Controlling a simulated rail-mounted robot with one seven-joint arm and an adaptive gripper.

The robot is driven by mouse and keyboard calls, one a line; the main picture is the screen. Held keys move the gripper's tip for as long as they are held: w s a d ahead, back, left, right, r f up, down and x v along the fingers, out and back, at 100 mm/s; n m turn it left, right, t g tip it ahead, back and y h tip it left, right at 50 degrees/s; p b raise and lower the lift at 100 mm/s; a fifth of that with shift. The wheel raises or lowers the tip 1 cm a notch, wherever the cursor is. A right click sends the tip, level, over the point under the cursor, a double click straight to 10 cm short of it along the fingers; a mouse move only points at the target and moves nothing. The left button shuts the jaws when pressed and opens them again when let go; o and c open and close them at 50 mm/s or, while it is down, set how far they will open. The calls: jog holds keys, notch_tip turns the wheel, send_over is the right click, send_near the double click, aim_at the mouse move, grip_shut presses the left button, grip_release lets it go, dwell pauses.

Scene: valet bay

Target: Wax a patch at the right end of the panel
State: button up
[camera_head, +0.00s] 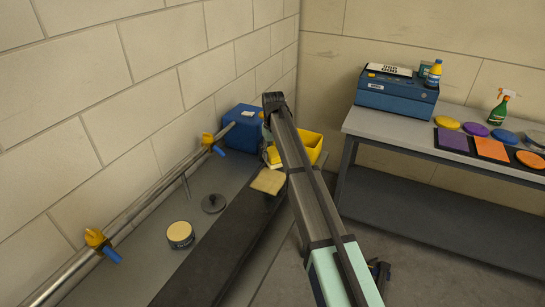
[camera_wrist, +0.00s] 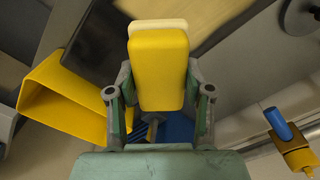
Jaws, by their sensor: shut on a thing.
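The dark panel (camera_head: 222,245) lies lengthwise on the grey bench, and a tan, dull patch (camera_head: 268,181) covers part of its far end. That patch also shows at the top of the wrist view (camera_wrist: 196,12). My gripper (camera_wrist: 158,82) is shut on a yellow block applicator (camera_wrist: 158,60) with a pale pad at its far edge. In the head view the yellow applicator (camera_head: 273,155) is partly hidden by my arm near the panel's far end. Whether its pad touches the panel cannot be told. An open tin of pale wax (camera_head: 180,234) stands left of the panel.
A dark round lid (camera_head: 213,203) lies behind the tin. A yellow bin (camera_head: 313,146) and a blue box (camera_head: 240,130) stand beyond the panel. A pipe with yellow-and-blue clamps (camera_head: 97,239) runs along the wall. A table (camera_head: 400,130) with pads and bottles stands right.

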jog(key=shift+w+r+p, duration=0.1)
jog(key=shift+r+p, duration=0.8)
jog(key=shift+r, duration=1.45)
